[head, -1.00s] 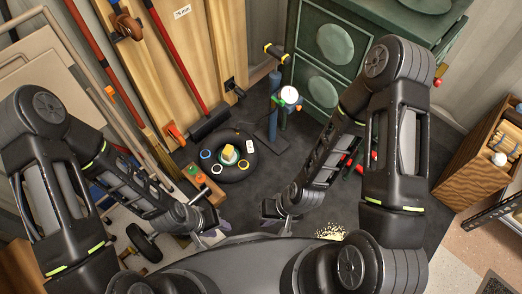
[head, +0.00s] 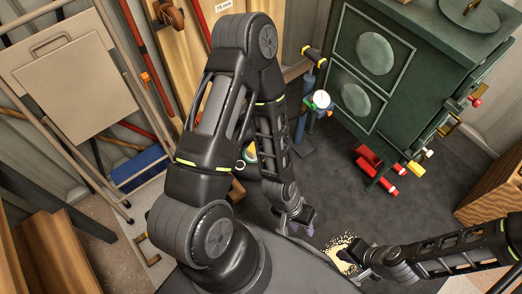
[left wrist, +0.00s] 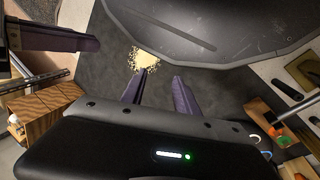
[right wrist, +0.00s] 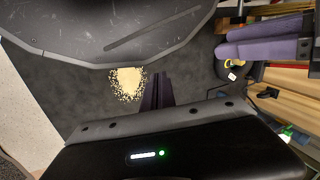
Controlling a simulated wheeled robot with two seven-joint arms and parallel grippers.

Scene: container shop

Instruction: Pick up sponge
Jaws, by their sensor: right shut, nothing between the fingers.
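No sponge can be made out for sure. A small yellow item (head: 250,153), too hidden by my left arm to identify, shows in the head view. A pale yellow crumbly pile (head: 343,252) lies on the dark floor, and also shows in the left wrist view (left wrist: 146,59) and right wrist view (right wrist: 126,82). My left gripper (head: 297,224) is open and empty, up and left of the pile in the head view. In its wrist view the purple fingers (left wrist: 161,78) stand apart. My right gripper (head: 356,260) is shut and empty beside the pile; its fingers (right wrist: 158,82) are together.
A green cabinet (head: 400,95) stands at the back, with red and yellow items (head: 375,170) by its base. A wooden box (head: 490,190) is at right. Dark floor between is clear.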

